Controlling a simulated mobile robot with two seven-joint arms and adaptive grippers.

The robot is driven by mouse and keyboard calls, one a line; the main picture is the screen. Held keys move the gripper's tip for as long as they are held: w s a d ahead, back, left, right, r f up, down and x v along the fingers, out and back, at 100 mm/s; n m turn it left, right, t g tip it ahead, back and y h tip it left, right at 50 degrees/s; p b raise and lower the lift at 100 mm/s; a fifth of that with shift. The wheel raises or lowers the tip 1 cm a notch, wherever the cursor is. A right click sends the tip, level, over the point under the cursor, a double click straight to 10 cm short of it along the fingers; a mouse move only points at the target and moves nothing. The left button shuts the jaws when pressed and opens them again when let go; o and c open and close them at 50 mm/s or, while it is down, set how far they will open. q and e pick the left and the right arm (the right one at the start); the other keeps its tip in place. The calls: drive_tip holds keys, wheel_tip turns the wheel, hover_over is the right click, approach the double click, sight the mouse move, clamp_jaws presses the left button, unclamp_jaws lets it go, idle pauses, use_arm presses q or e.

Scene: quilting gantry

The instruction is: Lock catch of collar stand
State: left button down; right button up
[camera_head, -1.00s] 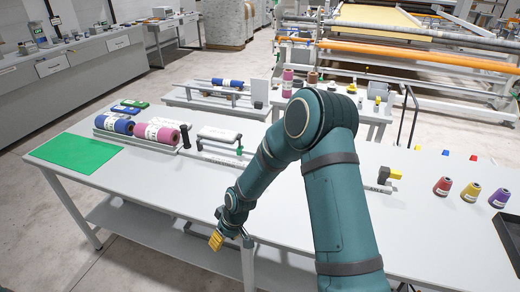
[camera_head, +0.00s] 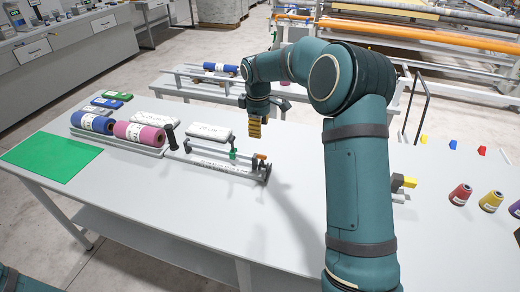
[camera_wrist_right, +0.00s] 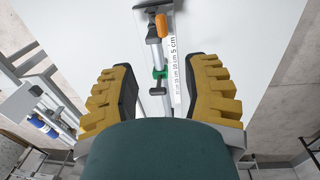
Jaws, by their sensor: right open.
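The collar stand (camera_head: 220,165) is a grey rail with a printed scale, lying on the white table; a green collar (camera_head: 233,155) sits on its rod. At its right end is an orange catch (camera_head: 261,157). In the wrist view the orange catch (camera_wrist_right: 161,25) is near the top and the green collar (camera_wrist_right: 160,73) is below it, in line between my fingers. My right gripper (camera_head: 254,133) has yellow ribbed fingers and hangs above and behind the stand's right end, apart from it. In the wrist view the right gripper (camera_wrist_right: 160,88) is open and empty. My left gripper is out of view.
A blue roll (camera_head: 92,122) and a pink roll (camera_head: 140,134) lie left of the stand, near a black upright handle (camera_head: 170,135). A green mat (camera_head: 50,157) covers the table's left end. Coloured cones (camera_head: 460,194) stand at right. The table in front of the stand is clear.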

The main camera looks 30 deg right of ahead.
sight(260, 157)
drive_tip(key=f, duration=0.9)
drive_tip(key=f+b, duration=0.1)
drive_tip(key=f, duration=0.3)
drive_tip(key=shift+w+d+f, duration=0.15)
drive_tip(key=shift+d+f, duration=0.05)
drive_tip(key=shift+d, duration=0.15)
clamp_jaws()
